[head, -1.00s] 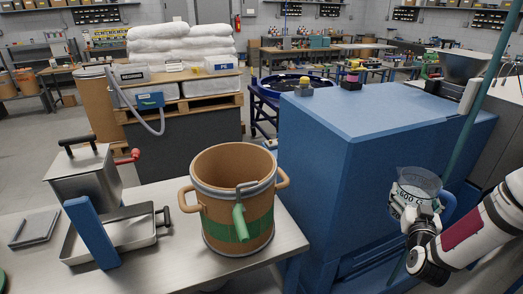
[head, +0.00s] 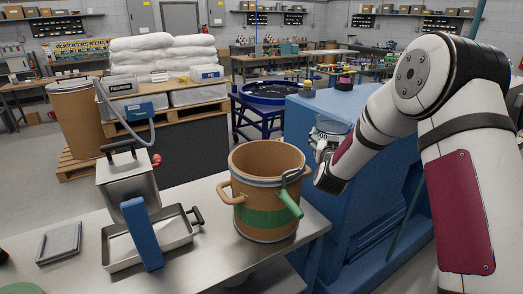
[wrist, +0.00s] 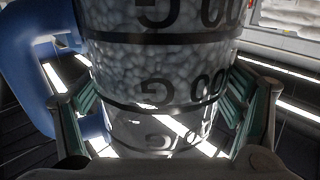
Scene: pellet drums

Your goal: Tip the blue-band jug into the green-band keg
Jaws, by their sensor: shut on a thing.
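The blue-band jug (head: 332,125) is a clear measuring jug with dark printed marks, just right of and beyond the keg in the head view. It looks upright there. In the wrist view the jug (wrist: 155,65) fills the middle, with white pellets inside, upside-down print and a blue handle at left. My gripper (wrist: 160,115) is shut around its body, with green pads on both sides. In the head view my arm partly hides the jug. The green-band keg (head: 262,215) is brown, open-topped and upright on the bench, with two side handles. The jug is apart from it.
Left of the keg stand a metal tray (head: 178,241), a steel box (head: 125,182) and a blue upright (head: 142,233). A large blue cabinet (head: 300,120) stands behind, right of the keg.

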